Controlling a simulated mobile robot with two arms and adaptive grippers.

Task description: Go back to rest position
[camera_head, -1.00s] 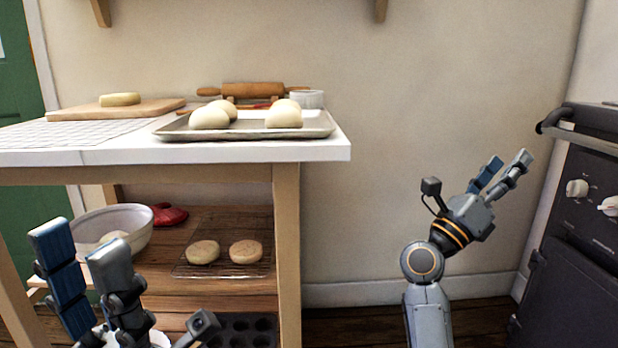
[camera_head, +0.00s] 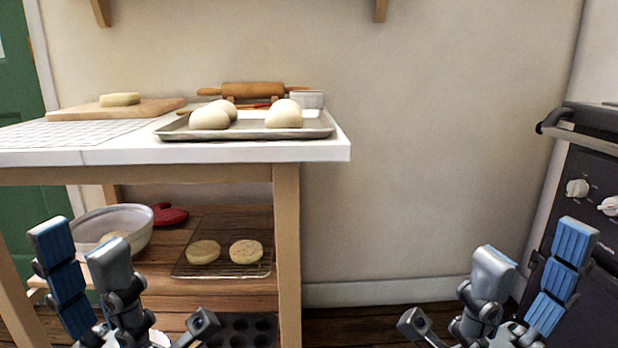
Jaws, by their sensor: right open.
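My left gripper (camera_head: 80,248) is at the lower left, in front of the table's lower shelf. Its fingers point up and stand apart, with nothing seen between them. My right gripper (camera_head: 535,245) is at the lower right, in front of the dark stove (camera_head: 578,230). Its fingers point up and are spread, with nothing between them. Both wrists are at the bottom edge, and the arms below are out of view.
A white-topped table (camera_head: 250,152) holds a baking tray (camera_head: 172,130) with dough balls, a cutting board (camera_head: 75,112) and a rolling pin (camera_head: 253,90). A bowl (camera_head: 140,236) and a cooling rack (camera_head: 222,268) are on the shelf below. The space between table and stove is clear.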

